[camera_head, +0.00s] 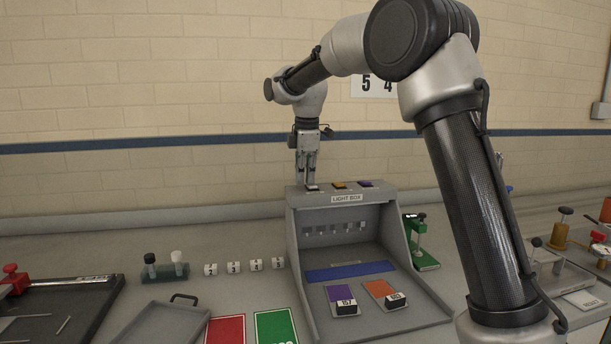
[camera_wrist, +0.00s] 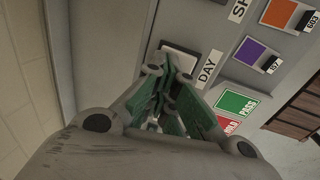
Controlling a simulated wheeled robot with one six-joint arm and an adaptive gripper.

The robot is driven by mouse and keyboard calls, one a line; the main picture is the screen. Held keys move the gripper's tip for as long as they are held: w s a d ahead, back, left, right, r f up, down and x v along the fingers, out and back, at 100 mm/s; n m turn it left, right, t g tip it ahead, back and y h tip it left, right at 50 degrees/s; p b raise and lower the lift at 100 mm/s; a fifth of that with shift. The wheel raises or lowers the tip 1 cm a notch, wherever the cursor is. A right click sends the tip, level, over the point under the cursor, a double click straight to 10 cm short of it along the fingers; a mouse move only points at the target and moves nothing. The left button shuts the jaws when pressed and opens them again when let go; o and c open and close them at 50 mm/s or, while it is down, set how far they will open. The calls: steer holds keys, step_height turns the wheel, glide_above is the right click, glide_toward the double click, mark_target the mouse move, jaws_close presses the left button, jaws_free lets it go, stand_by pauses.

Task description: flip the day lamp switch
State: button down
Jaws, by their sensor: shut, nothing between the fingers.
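The grey light box (camera_head: 293,230), marked LIGHT BOX, stands on the bench against the wall. On its top edge, the pale day lamp switch (camera_head: 313,188) is at the left end of a row. It also shows in the wrist view as a pale plate (camera_wrist: 181,50) beside the DAY label (camera_wrist: 206,71), partly hidden by the fingertips. My gripper (camera_head: 309,182) points down over this switch, shut and empty. In the wrist view the gripper (camera_wrist: 168,68) has its fingertips at the plate's edge; I cannot tell whether they touch it.
An orange switch (camera_head: 339,185) and a purple switch (camera_head: 365,184) sit to the right on the same top. Inside the box lie purple and orange swatches (camera_head: 380,288). A grey tray (camera_head: 160,325), red and green cards (camera_head: 275,328) and small numbered blocks (camera_head: 233,267) lie left.

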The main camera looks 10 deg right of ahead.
steer(key=shift+w+f, duration=0.15)
steer(key=shift+f, duration=0.3)
